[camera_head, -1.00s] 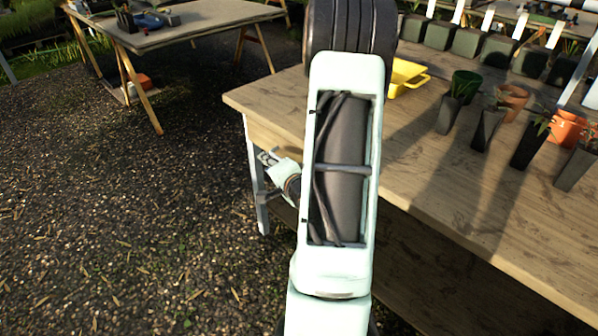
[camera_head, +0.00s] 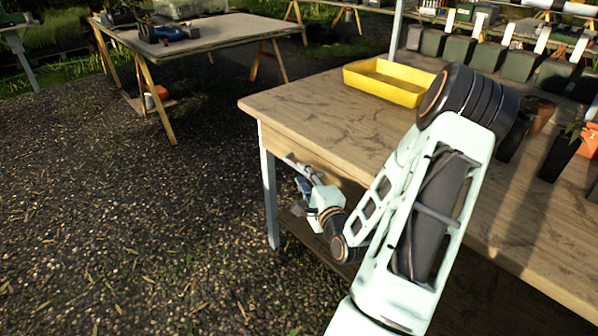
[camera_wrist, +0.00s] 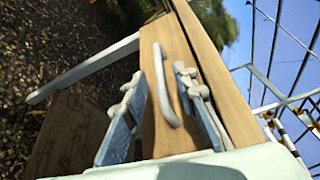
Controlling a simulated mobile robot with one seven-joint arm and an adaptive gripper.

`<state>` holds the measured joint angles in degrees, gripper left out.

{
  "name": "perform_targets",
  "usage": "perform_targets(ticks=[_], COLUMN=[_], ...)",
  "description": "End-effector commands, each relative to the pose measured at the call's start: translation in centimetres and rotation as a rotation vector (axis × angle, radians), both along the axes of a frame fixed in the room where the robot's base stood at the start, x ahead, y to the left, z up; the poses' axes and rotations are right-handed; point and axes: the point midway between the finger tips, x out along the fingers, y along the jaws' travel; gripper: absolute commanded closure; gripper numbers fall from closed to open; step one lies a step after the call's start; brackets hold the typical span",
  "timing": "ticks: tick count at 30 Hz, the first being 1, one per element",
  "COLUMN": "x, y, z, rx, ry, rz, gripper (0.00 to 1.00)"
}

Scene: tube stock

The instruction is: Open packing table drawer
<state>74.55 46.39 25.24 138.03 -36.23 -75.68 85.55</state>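The packing table (camera_head: 310,105) has a wooden top and a pale leg. Its drawer front (camera_wrist: 181,50) fills the middle of the wrist view, with a pale bar handle (camera_wrist: 161,80) on it. The drawer looks closed, with a dark seam between its front and the tabletop edge. My gripper (camera_wrist: 156,79) is open, with one finger on each side of the handle, and no grip on it shows. In the head view my gripper (camera_head: 302,172) is just below the table's front edge, near the left leg; my arm hides much of the drawer there.
A yellow tray (camera_head: 385,88) stands on the table's far side. Dark pots (camera_head: 556,155) and an orange pot stand at the right. Another trestle table (camera_head: 215,33) is at the back left. The gravel (camera_head: 130,240) on the left is clear.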

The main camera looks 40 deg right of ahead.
Motion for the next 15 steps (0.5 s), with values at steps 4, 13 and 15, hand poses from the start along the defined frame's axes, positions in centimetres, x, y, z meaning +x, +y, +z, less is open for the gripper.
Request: perform_targets(ticks=[4,13,15], x=[2.4,4.2,4.2], y=[-0.7,-1.4,-1.4], z=[-0.4,-0.4,-0.4], rx=[-0.001,0.000,0.000], ry=[0.000,0.001,0.001], rz=[0.002,-0.001,-0.001], gripper=[0.74,0.74,0.74])
